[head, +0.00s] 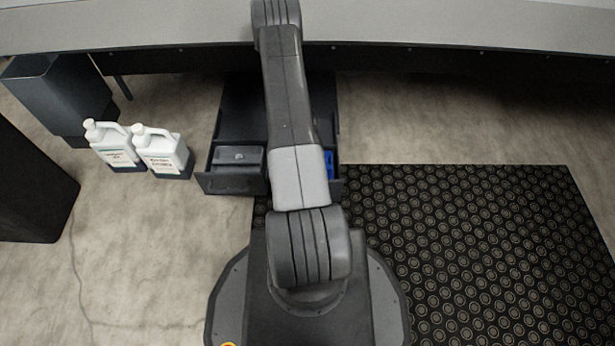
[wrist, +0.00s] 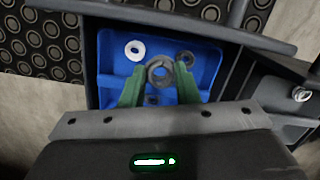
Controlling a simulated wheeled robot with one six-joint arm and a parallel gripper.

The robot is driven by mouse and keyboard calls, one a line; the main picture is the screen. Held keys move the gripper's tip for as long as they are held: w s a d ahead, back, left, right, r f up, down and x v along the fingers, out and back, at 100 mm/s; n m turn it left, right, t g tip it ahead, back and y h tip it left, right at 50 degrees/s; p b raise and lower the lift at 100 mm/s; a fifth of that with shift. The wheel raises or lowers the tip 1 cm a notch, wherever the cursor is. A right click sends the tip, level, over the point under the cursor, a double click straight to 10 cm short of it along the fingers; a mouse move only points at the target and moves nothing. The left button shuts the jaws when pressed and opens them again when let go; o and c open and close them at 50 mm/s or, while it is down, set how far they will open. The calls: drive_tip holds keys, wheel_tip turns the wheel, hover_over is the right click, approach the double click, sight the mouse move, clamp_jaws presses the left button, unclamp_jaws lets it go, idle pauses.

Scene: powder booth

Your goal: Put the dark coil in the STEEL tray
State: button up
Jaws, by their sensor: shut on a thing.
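My gripper (wrist: 160,82) has green fingers. In the wrist view they are shut on a dark grey ring-shaped coil (wrist: 161,61), held over a blue tray (wrist: 110,84). Whether the coil touches the tray floor is unclear. A pale ring (wrist: 135,43), a dark ring (wrist: 187,54) and a small dark piece (wrist: 152,99) lie in the blue tray. In the head view my arm hides the gripper and coil; the blue tray (head: 329,175) shows at the right of an open drawer. A grey container (head: 237,152) sits at the drawer's left; I cannot tell whether it is the steel tray.
The open drawer (head: 232,187) belongs to a dark cabinet under a long grey bench (head: 420,25). Two white jugs (head: 115,145) (head: 163,155) and a dark bin (head: 52,95) stand left. A black mat (head: 480,250) covers the floor at right.

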wheel_tip(320, 180, down, 11)
drive_tip(key=b, duration=0.3)
drive_tip(key=shift+r+b, duration=0.2)
drive_tip(key=shift+b, duration=0.15)
drive_tip(key=shift+f, duration=0.1)
drive_tip(key=shift+f, duration=0.15)
drive_tip(key=o, duration=0.7)
drive_tip(key=shift+c, duration=0.2)
drive_tip(key=shift+r, duration=0.25)
drive_tip(key=r+p, duration=0.1)
drive_tip(key=r, duration=0.3)
drive_tip(key=w+r+p, duration=0.1)
drive_tip(key=r+p, duration=0.1)
drive_tip(key=r, duration=0.2)
drive_tip(key=r+p, duration=0.1)
drive_tip(key=r, duration=0.3)
drive_tip(key=shift+w+a, duration=0.15)
drive_tip(key=shift+o, duration=0.4)
